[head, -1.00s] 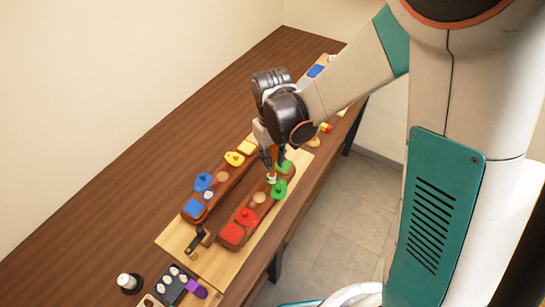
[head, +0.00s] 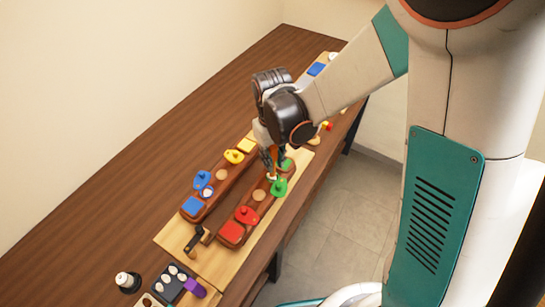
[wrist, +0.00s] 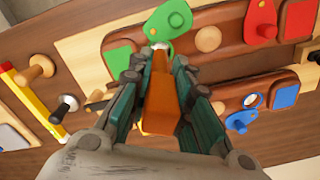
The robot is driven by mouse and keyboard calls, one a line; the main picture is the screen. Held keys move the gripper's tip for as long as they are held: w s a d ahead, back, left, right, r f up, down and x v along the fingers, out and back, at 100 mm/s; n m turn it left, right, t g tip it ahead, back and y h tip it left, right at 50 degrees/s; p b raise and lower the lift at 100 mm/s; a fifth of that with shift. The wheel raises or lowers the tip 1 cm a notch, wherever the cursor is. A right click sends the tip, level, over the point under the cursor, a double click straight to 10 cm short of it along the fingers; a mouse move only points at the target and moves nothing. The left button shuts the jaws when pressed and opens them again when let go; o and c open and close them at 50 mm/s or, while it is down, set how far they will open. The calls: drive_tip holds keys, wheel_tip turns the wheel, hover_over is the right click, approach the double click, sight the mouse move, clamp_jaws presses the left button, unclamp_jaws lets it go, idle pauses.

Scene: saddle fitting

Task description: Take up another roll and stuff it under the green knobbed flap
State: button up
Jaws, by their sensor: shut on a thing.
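My gripper (wrist: 160,92) is shut on an orange tapered piece (wrist: 160,110). A small white roll-like piece (wrist: 160,46) shows at the orange piece's far end. The white piece is beside the green knobbed flap (wrist: 168,18); I cannot tell whether it is under it. In the head view, my gripper (head: 272,160) points down at the near brown block, just behind the green flap (head: 279,187). Several white rolls (head: 172,278) sit in a dark tray at the lower left. The socket under the white roll-like piece is hidden.
The near brown block also has a red knobbed flap (head: 246,216). The far block has blue (head: 202,180) and yellow (head: 234,156) flaps. The table's far left is clear.

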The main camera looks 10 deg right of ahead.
sight(273, 146)
drive_tip(key=shift+f+b, duration=1.15)
drive_tip(key=shift+f, duration=0.05)
idle(1.1)
drive_tip(key=shift+r+p, duration=2.65)
drive_tip(key=shift+r, duration=1.4)
